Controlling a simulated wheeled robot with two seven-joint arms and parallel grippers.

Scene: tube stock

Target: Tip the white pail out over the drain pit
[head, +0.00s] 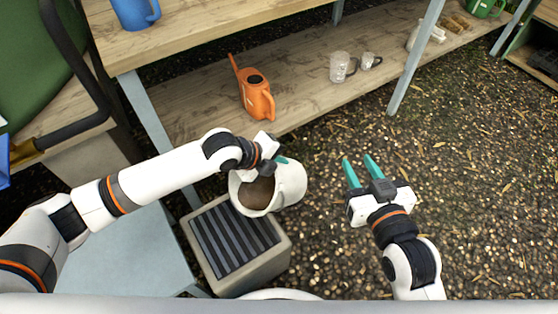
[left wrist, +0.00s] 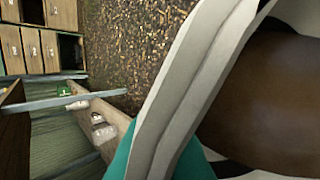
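The white pail (head: 288,187) is in the head view, beside and partly over the far right corner of the drain pit (head: 283,256), a grey box with a dark slatted grate. The pail is tilted, its mouth towards the lower left, and brown contents show inside. My left gripper (head: 272,163) grips its upper rim. In the left wrist view the pail's wall (left wrist: 195,85) passes between the teal fingers, with the brown contents on the right. My right gripper (head: 359,159) is open and empty above the gravel, right of the pail. The pail's underside is hidden.
A wooden bench has an orange watering can (head: 257,100) and glass mugs (head: 341,67) on its lower shelf, and a blue jug (head: 135,12) on top. A bench leg (head: 416,57) stands at the back right. Gravel (head: 480,190) is clear on the right.

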